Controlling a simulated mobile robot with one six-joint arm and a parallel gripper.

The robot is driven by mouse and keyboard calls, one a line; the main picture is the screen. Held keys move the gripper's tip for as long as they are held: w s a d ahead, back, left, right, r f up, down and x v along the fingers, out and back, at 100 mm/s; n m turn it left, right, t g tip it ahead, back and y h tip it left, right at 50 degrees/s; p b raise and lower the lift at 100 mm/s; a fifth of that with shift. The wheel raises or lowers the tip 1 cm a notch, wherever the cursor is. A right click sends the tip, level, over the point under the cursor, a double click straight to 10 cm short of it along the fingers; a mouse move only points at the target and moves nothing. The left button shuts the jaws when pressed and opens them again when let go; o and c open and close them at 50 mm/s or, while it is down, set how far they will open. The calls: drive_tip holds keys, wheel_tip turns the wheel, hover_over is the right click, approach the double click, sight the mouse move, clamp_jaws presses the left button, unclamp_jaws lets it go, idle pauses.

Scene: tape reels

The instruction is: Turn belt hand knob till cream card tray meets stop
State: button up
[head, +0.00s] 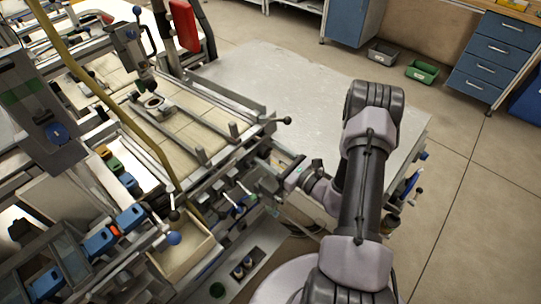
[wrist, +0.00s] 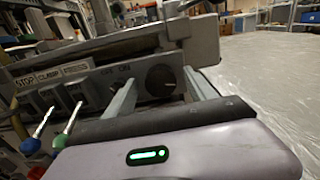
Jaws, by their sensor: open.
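My gripper (wrist: 158,76) is open in the wrist view, with one finger on each side of a round black knob (wrist: 160,81) on a grey machine panel. No contact between fingers and knob can be made out, and I cannot tell for sure that it is the belt hand knob. In the head view my gripper (head: 264,183) is at the machine's front edge, and the knob there is too small to make out. A cream tray-like box (head: 185,254) stands at the machine's front. I cannot tell whether it is the card tray; no stop can be identified.
Left of the knob are labels reading STOP, CLAMP and PRESS (wrist: 76,69), plus blue (wrist: 31,146) and green (wrist: 59,141) handles. A ball-ended lever (head: 284,120) juts from the machine. A pale flat tabletop (head: 300,85) is clear behind my arm.

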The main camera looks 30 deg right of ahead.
drive_tip(key=c, duration=1.4)
drive_tip(key=m+p, duration=0.1)
drive_tip(key=m, duration=0.3)
drive_tip(key=m+p, duration=0.1)
drive_tip(key=m, duration=0.3)
drive_tip(key=shift+d+m, duration=0.1)
drive_tip(key=shift+m, duration=0.3)
drive_tip(key=m+p, duration=0.1)
drive_tip(key=m, duration=0.3)
drive_tip(key=shift+f, duration=0.1)
drive_tip(key=shift+f+m+p, duration=0.1)
drive_tip(key=shift+m+p, duration=0.4)
drive_tip(key=shift+m, duration=1.9)
